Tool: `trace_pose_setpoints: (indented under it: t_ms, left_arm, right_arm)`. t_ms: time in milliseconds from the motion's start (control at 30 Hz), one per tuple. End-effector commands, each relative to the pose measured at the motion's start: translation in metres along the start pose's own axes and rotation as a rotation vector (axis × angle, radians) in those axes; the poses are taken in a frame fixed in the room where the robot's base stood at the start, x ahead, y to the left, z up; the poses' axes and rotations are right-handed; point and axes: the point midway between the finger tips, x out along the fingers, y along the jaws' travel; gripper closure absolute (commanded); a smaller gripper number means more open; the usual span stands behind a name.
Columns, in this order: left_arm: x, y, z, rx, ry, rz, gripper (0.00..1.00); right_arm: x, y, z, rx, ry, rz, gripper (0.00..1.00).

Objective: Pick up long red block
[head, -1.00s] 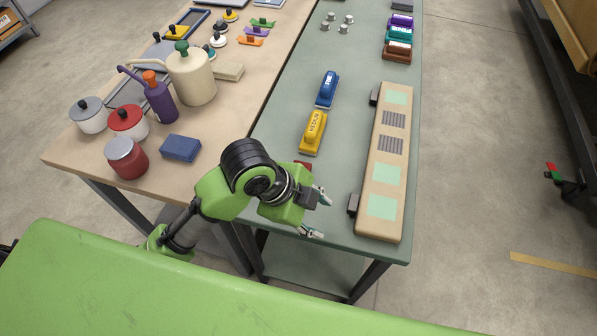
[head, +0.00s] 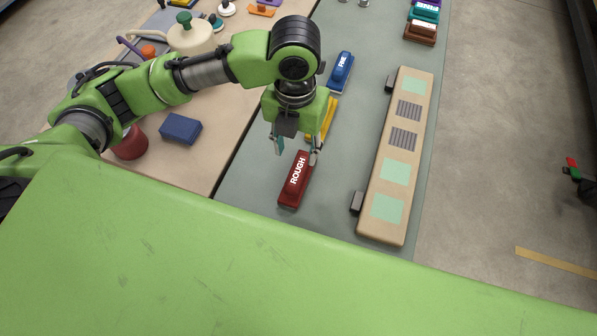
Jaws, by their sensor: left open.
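The long red block (head: 293,184), marked ROUGH, lies on the grey-green table near its front edge. My left gripper (head: 296,151) points down over the far end of the red block. It is open, with one finger on each side of that end, and its jaws look empty. I cannot tell the exact height of the fingertips above the block. My right gripper is not in view.
A yellow block (head: 329,119) is partly hidden behind my gripper, with a blue block (head: 341,71) beyond it. A long wooden board (head: 371,215) with green and grey patches lies to the right. A dark blue block (head: 180,129) sits on the wooden table at left.

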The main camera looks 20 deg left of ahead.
Motion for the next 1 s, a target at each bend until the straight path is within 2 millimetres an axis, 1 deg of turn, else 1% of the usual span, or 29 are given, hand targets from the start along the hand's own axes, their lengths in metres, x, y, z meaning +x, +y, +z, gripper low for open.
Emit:
trace_pose_setpoints:
  t_ms: [33, 133, 200, 333, 433, 567, 700, 800, 1000]
  left_arm:
    - [0.010, 0.001, -0.002, -0.002, 0.005, 0.002, 0.58]
    - [0.027, 0.000, -0.001, -0.003, 0.002, 0.001, 0.58]
    - [0.035, 0.000, 0.000, -0.003, 0.001, 0.000, 0.58]
    - [0.043, -0.001, 0.000, -0.002, -0.001, -0.001, 0.58]
    - [0.051, -0.002, -0.001, -0.002, 0.001, 0.000, 0.58]
    - [0.070, -0.005, -0.003, -0.003, 0.003, 0.000, 0.58]
    - [0.089, -0.004, -0.002, -0.002, 0.000, 0.000, 0.58]
    - [0.094, -0.004, -0.001, -0.002, -0.004, 0.000, 0.58]
    - [0.094, -0.004, -0.001, -0.002, -0.004, -0.001, 0.58]
  right_arm:
    - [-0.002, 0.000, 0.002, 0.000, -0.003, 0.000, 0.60]
    - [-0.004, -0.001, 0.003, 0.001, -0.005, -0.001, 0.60]
    - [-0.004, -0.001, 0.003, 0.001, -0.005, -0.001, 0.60]
    - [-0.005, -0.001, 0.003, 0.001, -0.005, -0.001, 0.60]
    - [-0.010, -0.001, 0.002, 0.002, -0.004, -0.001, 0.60]
    - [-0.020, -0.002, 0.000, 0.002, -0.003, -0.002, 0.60]
    - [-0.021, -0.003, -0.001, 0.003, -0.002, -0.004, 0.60]
    - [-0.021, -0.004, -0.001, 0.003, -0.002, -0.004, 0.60]
    - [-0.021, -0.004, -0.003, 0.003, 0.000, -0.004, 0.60]
